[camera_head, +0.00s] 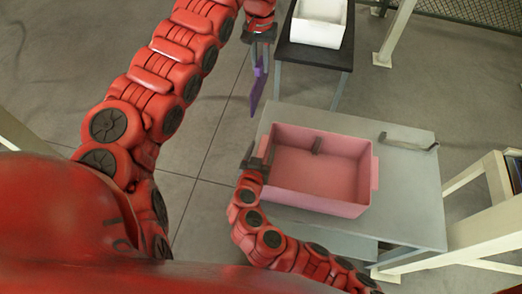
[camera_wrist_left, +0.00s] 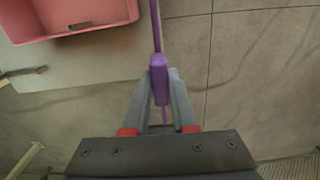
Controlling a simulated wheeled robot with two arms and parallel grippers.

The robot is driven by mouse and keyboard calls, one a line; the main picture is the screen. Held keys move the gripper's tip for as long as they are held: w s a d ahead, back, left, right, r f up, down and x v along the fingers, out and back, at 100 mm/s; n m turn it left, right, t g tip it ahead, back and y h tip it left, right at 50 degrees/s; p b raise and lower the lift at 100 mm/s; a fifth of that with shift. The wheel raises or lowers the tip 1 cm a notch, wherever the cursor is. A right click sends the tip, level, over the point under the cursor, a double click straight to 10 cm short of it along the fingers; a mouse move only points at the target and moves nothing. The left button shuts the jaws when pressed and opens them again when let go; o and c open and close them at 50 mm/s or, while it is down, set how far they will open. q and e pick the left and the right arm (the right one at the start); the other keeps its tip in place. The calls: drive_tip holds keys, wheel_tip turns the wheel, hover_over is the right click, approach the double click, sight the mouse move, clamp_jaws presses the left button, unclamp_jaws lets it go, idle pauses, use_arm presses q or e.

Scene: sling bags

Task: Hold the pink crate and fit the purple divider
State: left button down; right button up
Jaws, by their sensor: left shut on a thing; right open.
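The pink crate (camera_head: 318,205) stands open on a grey table (camera_head: 402,190), and its corner also shows at the top left of the left wrist view (camera_wrist_left: 95,12). The purple divider (camera_head: 258,88) hangs from my left gripper (camera_head: 261,42), above and left of the crate, over the floor. In the left wrist view the divider (camera_wrist_left: 155,35) is seen edge-on between the two fingers (camera_wrist_left: 161,98). My right gripper (camera_head: 254,160) is open at the crate's left wall. Whether its fingers touch the wall is unclear.
A dark table (camera_head: 312,54) with a white bin (camera_head: 319,22) stands behind. A grey bracket-like piece (camera_head: 409,141) lies on the grey table, right of the crate. Pale posts (camera_head: 397,30) stand at the right.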

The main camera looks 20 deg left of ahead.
clamp_jaws()
idle(1.7)
idle(0.4)
unclamp_jaws()
drive_tip(key=shift+s, duration=0.1)
drive_tip(key=v, duration=1.1)
drive_tip(key=shift+s+r, duration=0.15)
drive_tip(key=shift+s, duration=0.2)
drive_tip(key=shift+d, duration=0.1)
